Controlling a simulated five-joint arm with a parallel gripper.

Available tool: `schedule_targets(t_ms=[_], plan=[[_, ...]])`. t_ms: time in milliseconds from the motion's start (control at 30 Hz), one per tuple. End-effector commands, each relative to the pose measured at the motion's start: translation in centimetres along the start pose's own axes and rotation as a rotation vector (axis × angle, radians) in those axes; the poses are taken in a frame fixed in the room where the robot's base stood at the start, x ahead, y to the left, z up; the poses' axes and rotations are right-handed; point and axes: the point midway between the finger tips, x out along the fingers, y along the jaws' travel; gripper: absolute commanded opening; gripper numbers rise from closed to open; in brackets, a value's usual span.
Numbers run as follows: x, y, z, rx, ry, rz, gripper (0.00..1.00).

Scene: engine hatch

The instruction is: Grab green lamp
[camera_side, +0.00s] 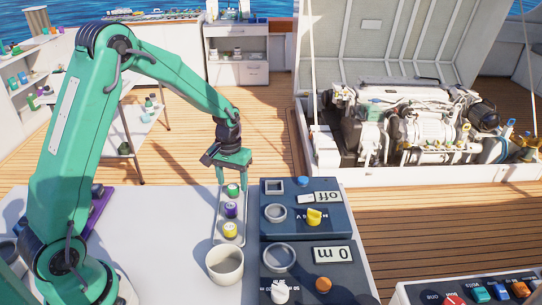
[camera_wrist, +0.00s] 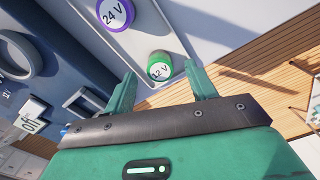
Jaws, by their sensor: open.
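The green lamp (camera_side: 233,190) stands at the far end of a narrow light tray (camera_side: 219,232) on the white table. In the wrist view the green lamp (camera_wrist: 160,66), with a white top marked 12 V, lies just beyond the fingertips, roughly between them. My gripper (camera_side: 234,174) is above the tray's far end, pointing down, close over the lamp. In the wrist view my gripper (camera_wrist: 165,82) has its two green fingers apart with nothing held between them. Whether a finger touches the lamp cannot be told.
A purple lamp (camera_side: 231,209) and a yellow lamp (camera_side: 230,229) stand in the same tray, nearer the camera. A white cup (camera_side: 224,264) stands in front of the tray. Dark blue instrument boxes (camera_side: 334,222) are close on the right. The open engine hatch is behind right.

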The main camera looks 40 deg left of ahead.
Motion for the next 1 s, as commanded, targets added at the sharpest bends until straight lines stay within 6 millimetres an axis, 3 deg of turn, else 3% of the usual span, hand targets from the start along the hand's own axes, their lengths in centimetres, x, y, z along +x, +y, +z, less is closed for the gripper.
schedule_targets(t_ms=[200,733,767,1000], plan=[[2.0,0.0,0.1,0.000,-0.002,-0.001,0.57],[2.2,0.0,0.0,0.000,0.000,0.000,0.57],[2.2,0.0,0.0,0.000,0.000,0.000,0.55],[2.2,0.0,0.0,0.000,0.000,0.000,0.09]])
